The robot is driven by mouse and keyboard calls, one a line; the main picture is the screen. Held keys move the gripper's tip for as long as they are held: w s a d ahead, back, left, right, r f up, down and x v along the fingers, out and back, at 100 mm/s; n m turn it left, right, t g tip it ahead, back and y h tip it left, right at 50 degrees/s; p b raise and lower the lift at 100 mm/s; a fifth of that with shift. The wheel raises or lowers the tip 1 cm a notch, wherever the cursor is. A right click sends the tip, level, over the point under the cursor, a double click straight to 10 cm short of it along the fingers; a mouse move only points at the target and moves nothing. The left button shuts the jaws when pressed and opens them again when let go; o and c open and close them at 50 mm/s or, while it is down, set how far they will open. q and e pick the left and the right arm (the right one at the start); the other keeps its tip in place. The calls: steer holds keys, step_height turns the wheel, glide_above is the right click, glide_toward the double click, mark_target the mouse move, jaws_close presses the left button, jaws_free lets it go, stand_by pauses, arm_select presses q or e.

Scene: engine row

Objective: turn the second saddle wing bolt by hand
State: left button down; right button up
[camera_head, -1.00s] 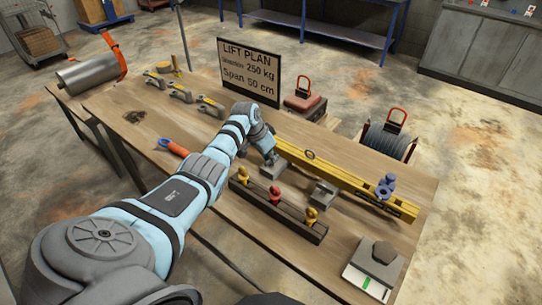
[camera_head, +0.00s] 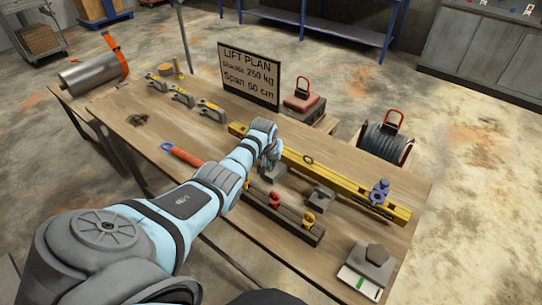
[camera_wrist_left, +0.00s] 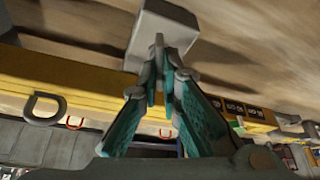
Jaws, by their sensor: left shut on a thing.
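A yellow beam (camera_head: 335,176) lies across the table. Two grey saddle blocks sit along its near side, one (camera_head: 277,176) by my left gripper and one (camera_head: 321,198) further right. My left gripper (camera_head: 270,163) points down at the left block. In the left wrist view my left gripper (camera_wrist_left: 160,82) is shut on a thin grey wing-like piece (camera_wrist_left: 159,52), which looks like a wing bolt. A pale grey block (camera_wrist_left: 165,25) shows just beyond the fingertips. The fingers hide much of the bolt. My right gripper is not in view.
A dark rack (camera_head: 290,222) with red and yellow fittings stands near the front edge. A blue shackle (camera_head: 379,190) is on the beam's right end. A lift plan sign (camera_head: 249,76) stands behind. A grey block on a white plate (camera_head: 360,284) lies front right.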

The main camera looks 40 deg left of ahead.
arm_select(q)
steer(key=n+y, duration=0.1)
steer(key=n, duration=0.1)
steer(key=shift+f+n+g, duration=0.1)
steer(key=shift+n+g, duration=0.2)
steer(key=shift+n, duration=0.1)
steer(key=n+b, duration=0.2)
steer(key=shift+w+d+f+n+g+y, duration=0.1)
steer(key=shift+n+g+y, duration=0.3)
steer(key=n+g+b, duration=0.1)
steer(key=n+b, duration=0.1)
steer(key=b, duration=0.2)
steer(key=n+g+b, duration=0.1)
steer(key=n+b, duration=0.2)
steer(key=b, duration=0.2)
steer(key=n+y+b, duration=0.1)
steer(key=n+b, duration=0.1)
steer(key=b, duration=0.3)
steer(key=shift+f+g, duration=0.25)
steer(key=shift+g, duration=0.15)
steer(key=shift+d+r+n+b, duration=0.1)
steer(key=shift+r+n+b, duration=0.15)
steer(key=shift+n+b, duration=0.45)
steer(key=c, duration=1.8)
jaws_free()
steer(key=shift+w, duration=0.1)
